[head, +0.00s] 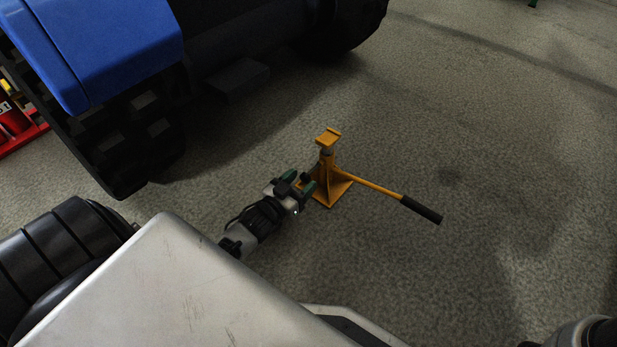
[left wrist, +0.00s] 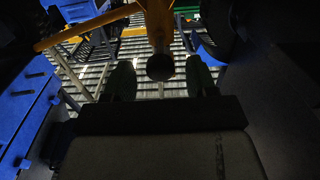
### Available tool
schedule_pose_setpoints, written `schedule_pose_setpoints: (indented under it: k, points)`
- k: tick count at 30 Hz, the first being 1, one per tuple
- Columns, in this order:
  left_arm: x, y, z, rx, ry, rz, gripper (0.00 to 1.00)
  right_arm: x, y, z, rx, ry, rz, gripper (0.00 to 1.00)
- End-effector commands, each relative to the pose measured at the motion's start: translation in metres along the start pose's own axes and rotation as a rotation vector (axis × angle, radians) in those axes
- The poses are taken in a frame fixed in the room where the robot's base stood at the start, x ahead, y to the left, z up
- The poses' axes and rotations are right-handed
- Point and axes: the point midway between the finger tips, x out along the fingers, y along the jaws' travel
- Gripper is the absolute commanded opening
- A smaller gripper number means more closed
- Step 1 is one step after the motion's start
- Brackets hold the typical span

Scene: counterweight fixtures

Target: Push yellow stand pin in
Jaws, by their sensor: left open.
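The yellow jack stand (head: 327,172) stands upright on the floor at the centre of the head view, with a flat saddle on top and a long yellow handle with a black grip angled right. In the left wrist view, a dark round end (left wrist: 160,67), which looks like the stand pin, shows between the two open fingertips (left wrist: 160,80). The yellow stand (left wrist: 158,22) is behind it. I cannot tell whether the fingers touch the pin or how deep it sits.
A large blue vehicle (head: 110,45) with black tyres stands at the upper left. A red item (head: 14,120) is at the far left edge. The grey floor to the right of the stand and handle is clear.

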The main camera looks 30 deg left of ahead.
Motion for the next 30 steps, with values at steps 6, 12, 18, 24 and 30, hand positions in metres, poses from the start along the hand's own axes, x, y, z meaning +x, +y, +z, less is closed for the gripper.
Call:
schedule_pose_setpoints:
  k: [6, 12, 18, 24, 30]
  points:
    - [0.027, 0.000, 0.003, 0.001, 0.000, 0.001, 0.57, -0.019, -0.004, -0.007, 0.000, -0.001, 0.000, 0.70]
    - [0.033, 0.000, 0.000, 0.000, 0.000, 0.000, 0.57, -0.021, -0.004, -0.007, 0.000, 0.000, 0.000, 0.70]
    - [0.033, 0.000, 0.000, 0.000, -0.001, 0.000, 0.56, -0.020, -0.004, -0.007, 0.000, 0.000, -0.001, 0.70]
    - [0.033, 0.000, 0.000, 0.000, -0.001, 0.000, 0.25, -0.020, -0.004, -0.007, 0.000, 0.000, -0.001, 0.70]
    - [0.033, 0.000, 0.000, 0.000, -0.001, 0.000, 0.00, -0.020, -0.004, -0.007, 0.000, -0.001, -0.001, 0.70]
